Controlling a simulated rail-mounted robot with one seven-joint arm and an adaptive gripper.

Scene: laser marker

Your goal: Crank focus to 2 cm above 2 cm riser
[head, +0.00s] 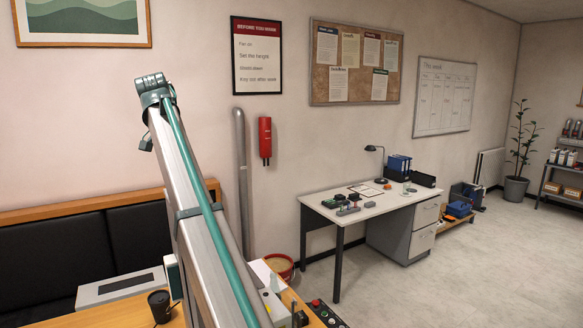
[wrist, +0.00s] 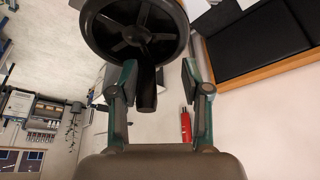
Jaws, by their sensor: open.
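In the wrist view a dark round handwheel (wrist: 112,38) with spokes fills the top. Its black crank handle (wrist: 147,92) points down toward my gripper (wrist: 157,78). My gripper is open, with one teal-and-grey finger on each side of the handle. A gap shows between the handle and the right finger; the left finger is nearer, and I cannot tell whether it touches. Nothing is gripped. In the head view the gripper and handwheel are not visible. The riser and the focus height cannot be made out in either view.
A wooden bench (head: 103,318) at the lower left holds a black cup (head: 159,306) and a grey-white box (head: 121,286). A control box with buttons (head: 326,313) is at the bottom edge.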

